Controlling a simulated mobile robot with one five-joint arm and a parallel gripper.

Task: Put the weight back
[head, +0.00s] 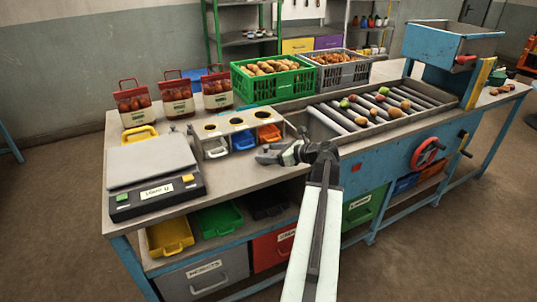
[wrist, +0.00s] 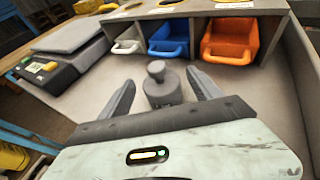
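A grey metal weight with a round knob (wrist: 163,90) stands upright on the bench top in the wrist view. My gripper (wrist: 160,79) is open, with one finger on each side of the weight and a visible gap to each. In the head view my gripper (head: 273,148) is low over the bench, in front of the bin rack; I cannot make out the weight between its fingers there. Two small dark grey pieces (head: 190,130), possibly weights, stand between the scale and the rack. The scale (head: 152,175) has a flat grey plate, which is empty; its plate also shows in the wrist view (wrist: 68,35).
The rack (head: 240,121) holds white, blue and orange (wrist: 230,40) bins close beyond my gripper. A raised wall bounds the bench at right in the wrist view. A roller sorting table (head: 375,112), crates (head: 272,88) and red sacks (head: 177,98) stand farther back.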

